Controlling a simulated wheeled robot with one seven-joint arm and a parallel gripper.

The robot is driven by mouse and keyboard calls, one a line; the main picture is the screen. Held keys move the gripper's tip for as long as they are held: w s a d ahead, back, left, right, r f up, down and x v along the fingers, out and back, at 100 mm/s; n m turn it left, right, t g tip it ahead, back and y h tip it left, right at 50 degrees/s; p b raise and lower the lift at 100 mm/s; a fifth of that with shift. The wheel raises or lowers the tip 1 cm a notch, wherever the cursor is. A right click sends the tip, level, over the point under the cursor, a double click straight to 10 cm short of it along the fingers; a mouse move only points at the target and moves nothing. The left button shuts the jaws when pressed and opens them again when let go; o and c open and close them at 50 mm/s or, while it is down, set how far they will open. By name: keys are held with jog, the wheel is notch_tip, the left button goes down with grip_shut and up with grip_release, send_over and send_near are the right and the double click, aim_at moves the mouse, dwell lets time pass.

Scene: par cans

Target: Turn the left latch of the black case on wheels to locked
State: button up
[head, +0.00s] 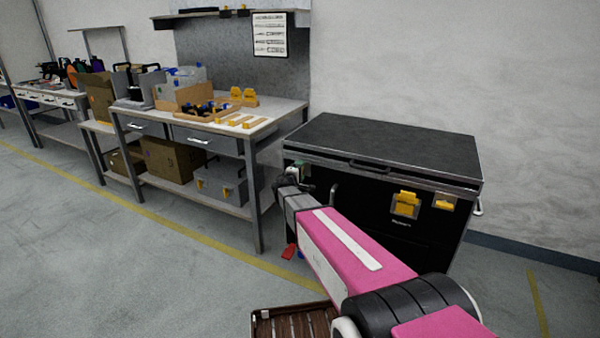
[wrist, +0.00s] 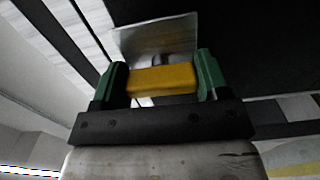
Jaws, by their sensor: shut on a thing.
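The black case (head: 390,143) stands against the wall with its lid closed. My gripper (head: 293,174) is at the left end of its front face. In the wrist view my gripper (wrist: 162,72) has its two green fingers on either side of a yellow latch handle (wrist: 162,80), shut on it. A bright metal plate (wrist: 150,38) shows behind the handle. In the head view my gripper and arm hide the left latch, so its turn cannot be read there. Another yellow latch (head: 405,204) sits further right on the front.
A second small yellow fitting (head: 444,203) is near the case's right corner. A workbench (head: 285,108) with boxes and yellow parts stands close on the left. A brown slatted crate (head: 275,324) is on the floor at the bottom. Open floor (head: 120,265) lies to the left.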

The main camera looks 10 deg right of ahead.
jog(key=o, duration=0.9)
jog(key=shift+o, duration=0.2)
jog(key=v, duration=1.1)
